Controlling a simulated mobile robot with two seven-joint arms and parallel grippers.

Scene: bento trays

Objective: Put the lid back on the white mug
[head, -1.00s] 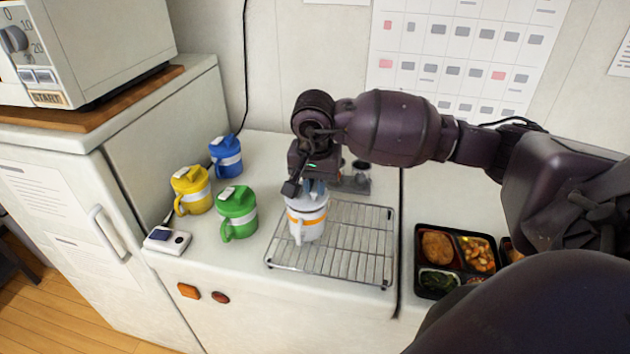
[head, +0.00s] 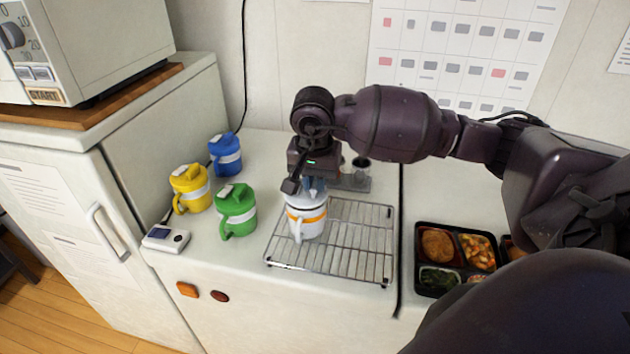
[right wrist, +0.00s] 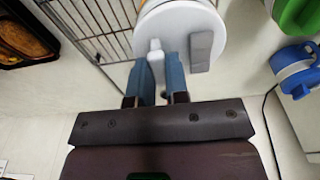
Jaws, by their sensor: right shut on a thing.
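The white mug (head: 306,223) with an orange band stands upright at the left end of the wire rack, its handle towards the front. Its white lid (right wrist: 182,28) shows in the right wrist view as a round disc with a grey tab and a white knob. The lid sits at the mug's top; I cannot tell whether it is fully seated. My right gripper (head: 313,190) points down over the mug, and its blue fingers, seen in the right wrist view (right wrist: 161,62), are shut on the lid's knob. My left gripper is not in view.
The wire rack (head: 350,245) is bare right of the mug. Green (head: 237,208), yellow (head: 191,188) and blue (head: 225,154) lidded mugs stand to the left, near a small white device (head: 166,239). A bento tray (head: 455,258) lies at the right. A grey holder (head: 357,183) stands behind the mug.

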